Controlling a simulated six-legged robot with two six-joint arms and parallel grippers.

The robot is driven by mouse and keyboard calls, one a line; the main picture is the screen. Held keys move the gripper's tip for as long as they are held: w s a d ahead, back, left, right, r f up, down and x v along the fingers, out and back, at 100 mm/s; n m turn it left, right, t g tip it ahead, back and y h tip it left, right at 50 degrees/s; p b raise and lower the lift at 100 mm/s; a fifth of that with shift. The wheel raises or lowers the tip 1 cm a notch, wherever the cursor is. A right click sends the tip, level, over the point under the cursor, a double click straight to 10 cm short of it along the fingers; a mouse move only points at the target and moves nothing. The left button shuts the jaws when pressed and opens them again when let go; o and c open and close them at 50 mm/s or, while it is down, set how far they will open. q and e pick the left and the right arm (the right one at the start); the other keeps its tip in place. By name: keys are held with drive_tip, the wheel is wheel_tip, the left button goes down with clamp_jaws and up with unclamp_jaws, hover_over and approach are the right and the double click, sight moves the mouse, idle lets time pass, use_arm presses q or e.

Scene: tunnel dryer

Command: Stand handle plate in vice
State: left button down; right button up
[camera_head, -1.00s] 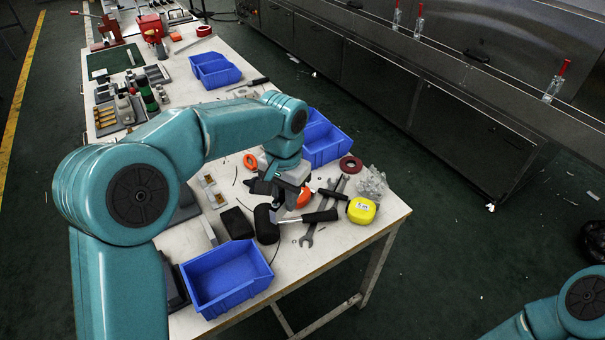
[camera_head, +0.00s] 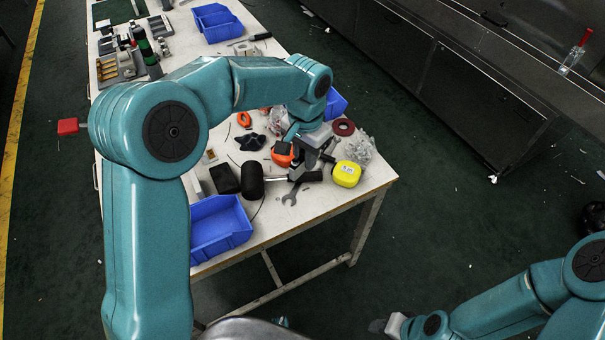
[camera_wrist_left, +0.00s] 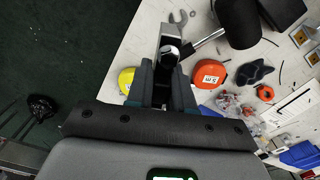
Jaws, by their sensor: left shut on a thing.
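My left gripper (camera_head: 300,165) is over the near right part of the workbench, fingers down, beside the orange tape measure. In the left wrist view it (camera_wrist_left: 168,88) is shut on a narrow grey metal piece with a round part in it, which looks like the handle plate (camera_wrist_left: 170,35). In the head view the held piece is small and mostly hidden by the gripper. My right gripper (camera_head: 385,326) is low at the bottom edge, away from the bench; its fingers are too unclear to read. I cannot make out a vice for sure; my left arm hides part of the bench.
A black mallet (camera_head: 252,181), wrench (camera_head: 291,196), yellow tape measure (camera_head: 346,174), orange tape measure (camera_head: 282,154) and red tape roll (camera_head: 343,127) crowd the gripper. Blue bins (camera_head: 219,229) stand along the bench (camera_head: 270,212). A red knob (camera_head: 68,126) shows left of my arm.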

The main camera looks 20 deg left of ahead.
use_arm(q)
hover_over(305, 200)
wheel_tip(305, 200, down, 9)
drive_tip(key=shift+a, duration=0.15)
drive_tip(key=shift+f, duration=2.75)
drive_tip(key=shift+f, duration=0.2)
drive_tip(key=c, duration=1)
unclamp_jaws()
drive_tip(key=shift+r, duration=0.1)
